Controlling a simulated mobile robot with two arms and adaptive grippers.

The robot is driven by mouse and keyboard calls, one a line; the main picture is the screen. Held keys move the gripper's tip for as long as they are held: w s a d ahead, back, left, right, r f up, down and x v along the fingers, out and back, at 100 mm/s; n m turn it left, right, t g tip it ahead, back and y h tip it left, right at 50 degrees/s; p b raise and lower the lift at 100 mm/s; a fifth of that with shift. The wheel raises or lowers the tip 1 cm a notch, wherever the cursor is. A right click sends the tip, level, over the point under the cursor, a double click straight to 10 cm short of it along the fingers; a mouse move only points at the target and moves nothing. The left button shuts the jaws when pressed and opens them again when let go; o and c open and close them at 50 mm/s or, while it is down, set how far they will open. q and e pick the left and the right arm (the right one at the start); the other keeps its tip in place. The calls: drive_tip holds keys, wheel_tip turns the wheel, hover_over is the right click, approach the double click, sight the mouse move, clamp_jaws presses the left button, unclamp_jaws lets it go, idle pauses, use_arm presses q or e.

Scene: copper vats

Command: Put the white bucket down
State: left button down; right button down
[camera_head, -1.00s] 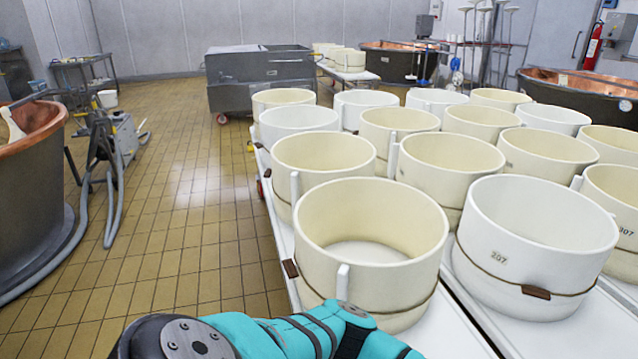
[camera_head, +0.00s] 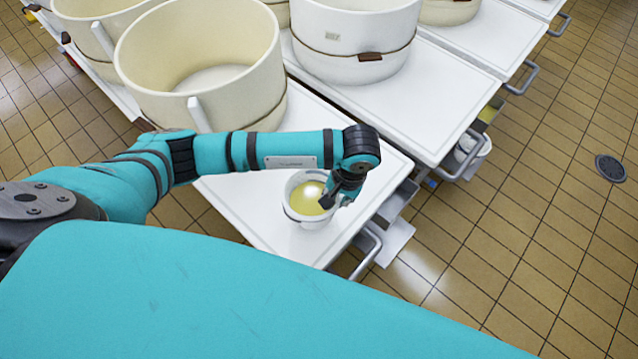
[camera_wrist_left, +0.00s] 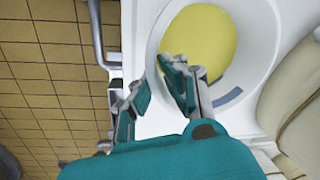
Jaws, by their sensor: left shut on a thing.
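The small white bucket (camera_head: 295,212), with yellow contents, is upright over the front end of the white table (camera_head: 255,200). It looks to be on or very close to the tabletop; I cannot tell whether its base touches. My left gripper (camera_head: 335,195) is shut on the bucket's right rim in the head view. In the left wrist view, the fingers (camera_wrist_left: 155,95) straddle the rim of the bucket (camera_wrist_left: 262,70), one inside and one outside. My right gripper is not in view.
A large cream tub (camera_head: 215,85) stands on the table just behind the bucket, and a white tub (camera_head: 355,40) stands farther right. A grey handle (camera_head: 370,255) juts from the table's front edge. Tiled floor lies open to the right.

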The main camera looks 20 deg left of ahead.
use_arm(q)
hover_over(321, 189)
drive_tip(key=s, duration=0.2)
drive_tip(key=shift+w+d+f, duration=0.1)
drive_tip(key=shift+d+f, duration=0.2)
drive_tip(key=shift+f, duration=0.05)
wheel_tip(321, 189, down, 4)
drive_tip(key=shift+r+b, duration=0.2)
drive_tip(key=shift+b, duration=0.95)
drive_tip(key=shift+r, duration=0.15)
drive_tip(key=c, duration=1.5)
unclamp_jaws()
drive_tip(key=r, duration=0.4)
drive_tip(key=d+r, duration=0.1)
drive_tip(key=r, duration=0.6)
drive_tip(key=shift+d+r, duration=0.35)
drive_tip(key=shift+r, duration=0.05)
